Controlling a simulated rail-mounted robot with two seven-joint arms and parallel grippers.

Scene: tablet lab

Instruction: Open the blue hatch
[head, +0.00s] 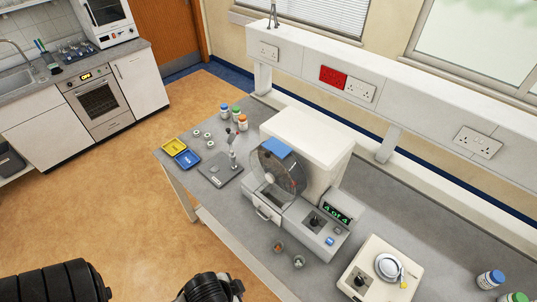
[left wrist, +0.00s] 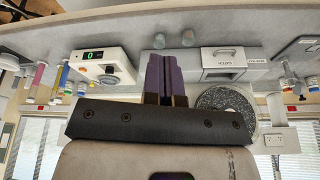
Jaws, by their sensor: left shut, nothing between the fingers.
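The blue hatch (head: 278,148) is a small flat blue panel at the top of the round clear drum (head: 268,178) on the white and grey machine; it looks closed. In the left wrist view the drum (left wrist: 228,104) is partly covered by my gripper, and I cannot make out the hatch. My left gripper (left wrist: 164,60) has purple fingers pressed together with nothing between them. It is apart from the machine. In the head view only black parts of my arm show at the bottom edge. My right gripper is in neither view.
The machine has a front drawer (head: 263,214) and a "4 of 4" display (head: 337,213). A stand (head: 230,165), blue tray (head: 188,159), yellow tray (head: 174,145) and bottles (head: 242,122) are to its left. A balance (head: 380,272) is at right. Two small cups (head: 299,261) stand in front.

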